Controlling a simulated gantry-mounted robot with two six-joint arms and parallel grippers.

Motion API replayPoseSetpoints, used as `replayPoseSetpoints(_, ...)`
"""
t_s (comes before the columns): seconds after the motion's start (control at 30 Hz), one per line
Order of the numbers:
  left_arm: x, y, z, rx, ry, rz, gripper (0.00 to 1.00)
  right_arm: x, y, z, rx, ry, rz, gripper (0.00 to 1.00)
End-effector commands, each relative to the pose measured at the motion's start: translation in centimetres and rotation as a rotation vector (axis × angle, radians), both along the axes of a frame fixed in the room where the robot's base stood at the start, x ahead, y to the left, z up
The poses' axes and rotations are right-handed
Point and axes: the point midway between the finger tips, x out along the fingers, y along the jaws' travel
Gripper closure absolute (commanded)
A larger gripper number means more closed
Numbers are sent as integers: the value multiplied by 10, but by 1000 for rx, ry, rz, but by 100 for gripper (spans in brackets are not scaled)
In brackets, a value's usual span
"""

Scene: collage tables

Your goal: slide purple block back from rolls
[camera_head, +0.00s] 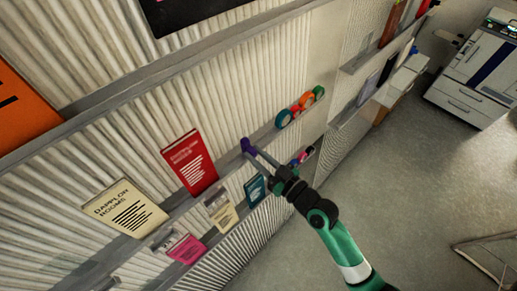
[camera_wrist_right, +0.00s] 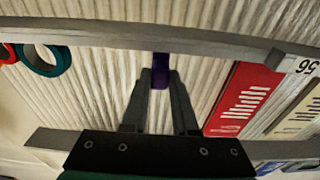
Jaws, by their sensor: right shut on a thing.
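The purple block (camera_head: 245,145) sits at the wall shelf ledge, left of the tape rolls. In the right wrist view the purple block (camera_wrist_right: 160,75) is between the fingertips, close to the grey ledge. My right gripper (camera_head: 252,151) is shut on it; the fingers also show in the right wrist view (camera_wrist_right: 160,88). The rolls, a teal one (camera_head: 284,118), an orange one (camera_head: 307,100) and a green one (camera_head: 318,92), stand farther right along the ledge, with a gap to the block. The teal roll (camera_wrist_right: 44,60) is at the left in the wrist view. My left gripper is not in view.
A red booklet (camera_head: 189,162) stands left of the block, and a cream booklet (camera_head: 125,208) is farther left. A teal card (camera_head: 255,190) and small colourful items (camera_head: 301,156) are lower down. Ridged wall panel is behind. A white printer (camera_head: 475,70) stands at the far right.

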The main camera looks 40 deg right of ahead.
Motion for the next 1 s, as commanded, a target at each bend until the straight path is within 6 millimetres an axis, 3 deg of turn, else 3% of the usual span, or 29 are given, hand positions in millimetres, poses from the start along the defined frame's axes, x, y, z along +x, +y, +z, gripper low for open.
replayPoseSetpoints(0.17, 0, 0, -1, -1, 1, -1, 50, 0, -1, -1, 0, 0, -1, 100)
replayPoseSetpoints(0.2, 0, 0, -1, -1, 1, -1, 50, 0, -1, -1, -1, 0, -1, 66)
replayPoseSetpoints(0.33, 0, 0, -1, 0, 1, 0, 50, 0, -1, -1, -1, 0, -1, 43)
replayPoseSetpoints(0.73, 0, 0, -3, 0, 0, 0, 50, -8, -1, -2, 0, 1, -2, 43)
replayPoseSetpoints(1.0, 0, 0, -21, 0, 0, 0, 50, -67, -2, -6, 1, 2, -5, 43)
